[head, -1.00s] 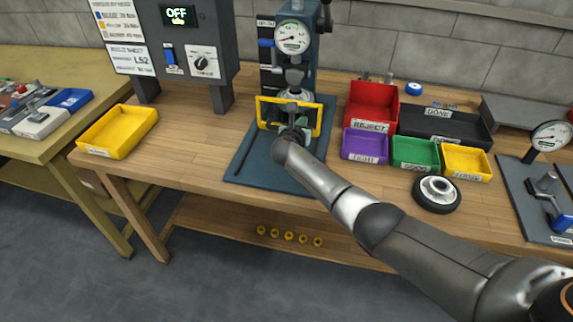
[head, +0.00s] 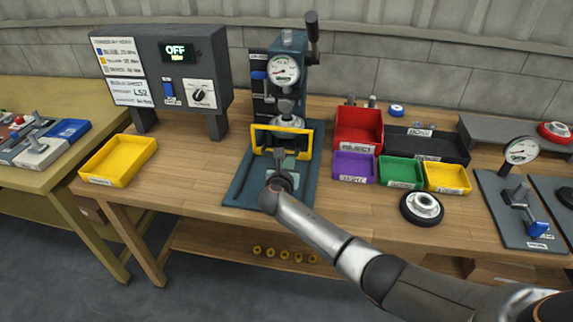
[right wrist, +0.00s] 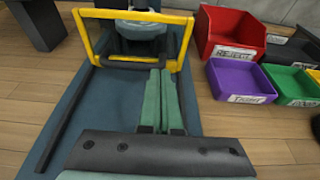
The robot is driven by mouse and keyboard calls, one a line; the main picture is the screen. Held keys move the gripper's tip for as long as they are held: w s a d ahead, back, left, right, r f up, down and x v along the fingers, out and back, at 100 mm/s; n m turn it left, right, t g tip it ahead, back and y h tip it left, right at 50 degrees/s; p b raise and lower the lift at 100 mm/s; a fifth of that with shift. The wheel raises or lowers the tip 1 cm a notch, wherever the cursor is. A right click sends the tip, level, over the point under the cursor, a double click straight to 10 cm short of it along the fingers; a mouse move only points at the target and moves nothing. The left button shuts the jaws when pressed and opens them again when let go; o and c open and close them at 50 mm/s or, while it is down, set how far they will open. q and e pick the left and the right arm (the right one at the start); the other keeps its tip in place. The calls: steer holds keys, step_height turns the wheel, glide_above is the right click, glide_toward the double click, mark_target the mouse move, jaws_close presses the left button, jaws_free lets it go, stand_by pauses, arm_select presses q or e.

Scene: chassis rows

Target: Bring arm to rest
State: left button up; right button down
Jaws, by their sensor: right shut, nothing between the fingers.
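My right arm comes in from the lower right in the head view. Its gripper (head: 279,160) is over the blue-grey base of the press (head: 288,72), in front of the yellow guard frame (head: 257,138). In the right wrist view the two green fingers (right wrist: 160,104) lie side by side, shut and empty, pointing toward the press. The yellow guard (right wrist: 87,38) stands upright just beyond the fingertips there. My left gripper is not in view.
A yellow tray (head: 118,162) and a control box (head: 165,68) reading OFF are to the left. Red (head: 358,128), purple (head: 354,167), green (head: 400,172) and yellow (head: 447,178) bins stand right of the press. A dark wheel (head: 422,208) lies near the front edge. A gauge fixture (head: 512,200) is further right.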

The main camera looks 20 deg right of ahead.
steer(key=s+a+f+m, duration=0.1)
steer(key=s+m, duration=0.1)
steer(key=s, duration=0.1)
steer(key=s+a+f+m+g+y, duration=0.1)
steer(key=s+f+m, duration=0.1)
steer(key=s, duration=0.2)
steer(key=s+a+f+m+g, duration=0.1)
steer(key=s+a+m, duration=0.1)
steer(key=s, duration=0.2)
steer(key=shift+f+y+p, duration=0.2)
steer(key=shift+y+p, duration=0.1)
steer(key=shift+p, duration=0.05)
steer(key=s+a+f+m+g+y, duration=0.1)
steer(key=s+f+m+g+y, duration=0.25)
steer(key=s+m, duration=0.75)
steer(key=s+a+r+m+g+y, duration=0.15)
steer(key=s+m, duration=0.35)
steer(key=s, duration=0.5)
steer(key=s+a+r+m+g+y, duration=0.15)
steer(key=s+m, duration=0.35)
steer(key=s, duration=0.6)
steer(key=w+a+f+t+y, duration=0.1)
steer(key=w+f+t, duration=0.1)
steer(key=f, duration=0.3)
steer(key=w+a+f+t+y, duration=0.1)
steer(key=w+a+f+t, duration=0.1)
steer(key=f, duration=0.4)
steer(key=shift+w+a+t, duration=0.25)
steer(key=shift+w+t, duration=0.15)
steer(key=shift+t, duration=0.45)
